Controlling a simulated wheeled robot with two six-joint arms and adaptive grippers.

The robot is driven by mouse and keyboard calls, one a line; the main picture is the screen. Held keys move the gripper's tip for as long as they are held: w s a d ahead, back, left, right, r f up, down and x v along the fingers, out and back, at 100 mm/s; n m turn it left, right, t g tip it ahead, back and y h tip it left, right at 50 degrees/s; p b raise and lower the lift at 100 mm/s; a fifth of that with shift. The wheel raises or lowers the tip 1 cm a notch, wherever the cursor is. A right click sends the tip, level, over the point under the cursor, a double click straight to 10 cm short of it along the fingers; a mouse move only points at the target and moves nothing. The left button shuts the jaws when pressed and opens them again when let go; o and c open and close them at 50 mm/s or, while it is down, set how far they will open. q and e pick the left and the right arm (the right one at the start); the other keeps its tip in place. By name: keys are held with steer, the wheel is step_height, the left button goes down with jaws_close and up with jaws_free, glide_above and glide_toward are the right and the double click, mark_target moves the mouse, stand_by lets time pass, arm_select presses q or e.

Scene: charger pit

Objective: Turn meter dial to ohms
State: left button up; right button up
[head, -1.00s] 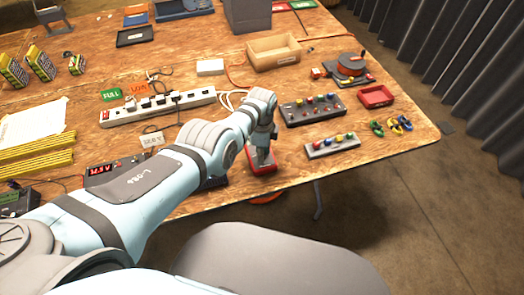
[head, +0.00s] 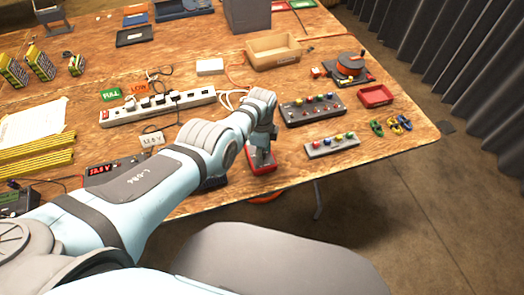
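The red-cased meter (head: 263,169) lies near the front edge of the wooden table, in the middle of the head view. My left arm reaches in from the left, and my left gripper (head: 262,157) points down over the meter's face. The fingertips are at or very close to the face. The dial is hidden behind the gripper, so I cannot see its setting or whether the fingers grip it. My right gripper is not in view.
A dark block with coloured terminals (head: 313,109) and a smaller grey one (head: 332,145) lie right of the meter. A white power strip (head: 157,107) lies behind my arm. A red tray (head: 376,96) and coloured clips (head: 391,125) are near the right edge. A red-digit display (head: 101,169) is at left.

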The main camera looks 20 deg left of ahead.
arm_select(q)
steer(key=shift+r, duration=0.1)
steer(key=shift+w+r, duration=0.1)
steer(key=shift+r, duration=0.15)
step_height(320, 180, up, 11)
steer(key=shift+r, duration=0.15)
stand_by(0.3)
